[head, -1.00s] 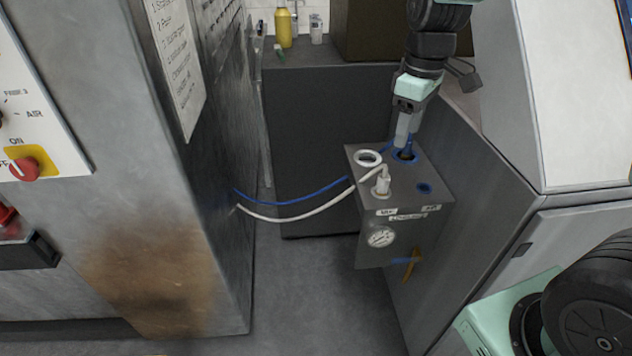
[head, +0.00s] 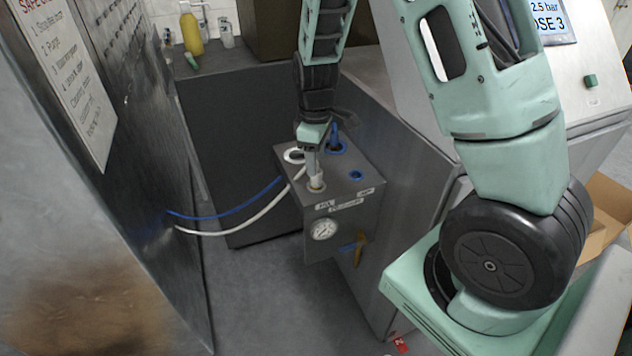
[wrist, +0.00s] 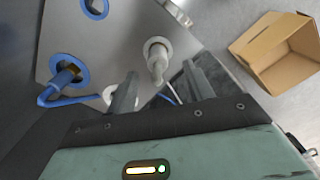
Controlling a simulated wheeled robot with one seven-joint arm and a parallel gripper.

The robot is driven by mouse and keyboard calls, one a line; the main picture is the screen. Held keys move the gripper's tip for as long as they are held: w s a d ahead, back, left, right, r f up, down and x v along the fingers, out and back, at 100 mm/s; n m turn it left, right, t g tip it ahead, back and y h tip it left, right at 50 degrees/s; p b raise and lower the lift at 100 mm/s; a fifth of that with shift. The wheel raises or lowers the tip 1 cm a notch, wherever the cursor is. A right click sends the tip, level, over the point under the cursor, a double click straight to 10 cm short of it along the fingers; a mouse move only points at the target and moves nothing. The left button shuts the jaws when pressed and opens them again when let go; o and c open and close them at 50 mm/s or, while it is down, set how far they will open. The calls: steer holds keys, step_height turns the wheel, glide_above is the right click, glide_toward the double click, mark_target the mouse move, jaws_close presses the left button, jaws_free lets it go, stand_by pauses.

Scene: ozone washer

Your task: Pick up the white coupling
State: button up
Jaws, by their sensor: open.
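The white coupling (head: 316,184) stands in a port on top of the grey box, with the white hose running to it. In the wrist view the white coupling (wrist: 156,61) lies just ahead of and between the two fingertips. My gripper (head: 311,168) is above it, pointing down, and hides its upper part in the head view. In the wrist view my gripper (wrist: 159,76) is open, with one finger to each side of the coupling. I cannot tell whether either finger touches it.
A blue coupling (wrist: 66,76) with a blue hose, an empty blue port (head: 356,175) and a white ring port (head: 293,155) sit close by on the same box. A gauge (head: 323,229) is on its front. A cardboard box (wrist: 277,50) lies on the floor.

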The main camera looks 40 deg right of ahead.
mark_target(316, 183)
steer(key=shift+w+d+f+p, duration=0.1)
steer(key=shift+f+p, duration=0.15)
steer(key=shift+f, duration=1.1)
steer(key=shift+d+f+p, duration=0.1)
steer(key=shift+f+p, duration=0.15)
steer(key=shift+f, duration=1.1)
steer(key=c, duration=1.1)
